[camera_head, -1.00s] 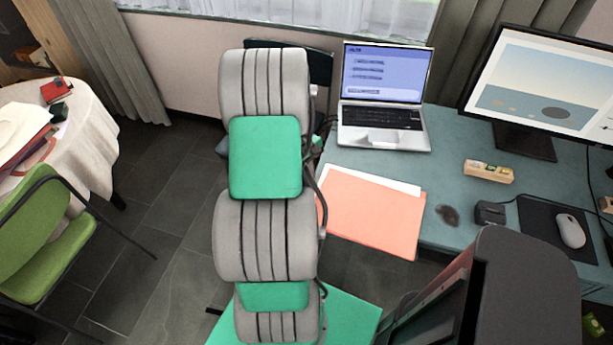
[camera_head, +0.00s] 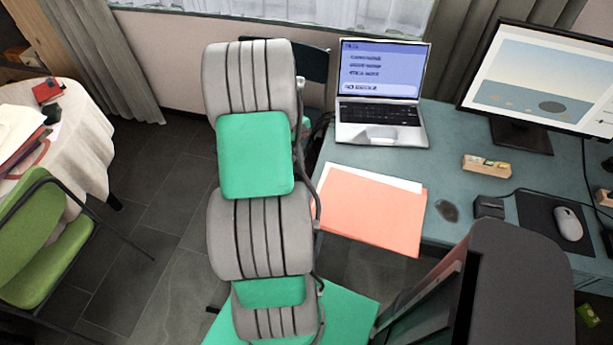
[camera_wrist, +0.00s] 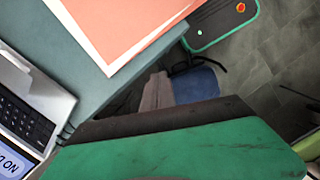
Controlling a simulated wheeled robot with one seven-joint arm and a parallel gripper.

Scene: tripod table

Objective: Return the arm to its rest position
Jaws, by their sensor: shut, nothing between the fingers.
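My arm runs up the middle of the head view in grey ribbed and green links, folded in front of the floor beside the desk. Its far end is hidden behind these links there. In the wrist view, the green and dark block of my gripper (camera_wrist: 185,140) fills the bottom edge. It is shut and holds nothing; its separate fingers cannot be made out. The desk edge, laptop and folder lie beyond it in that view, with no contact visible.
The teal desk (camera_head: 450,165) holds a laptop (camera_head: 380,112), an orange folder (camera_head: 370,212), a monitor (camera_head: 540,85) and a mouse (camera_head: 568,224). A dark chair (camera_head: 312,75) stands behind my arm. A white-clothed table (camera_head: 88,145) and green chair (camera_head: 45,255) are left. Dark floor (camera_head: 160,220) lies between.

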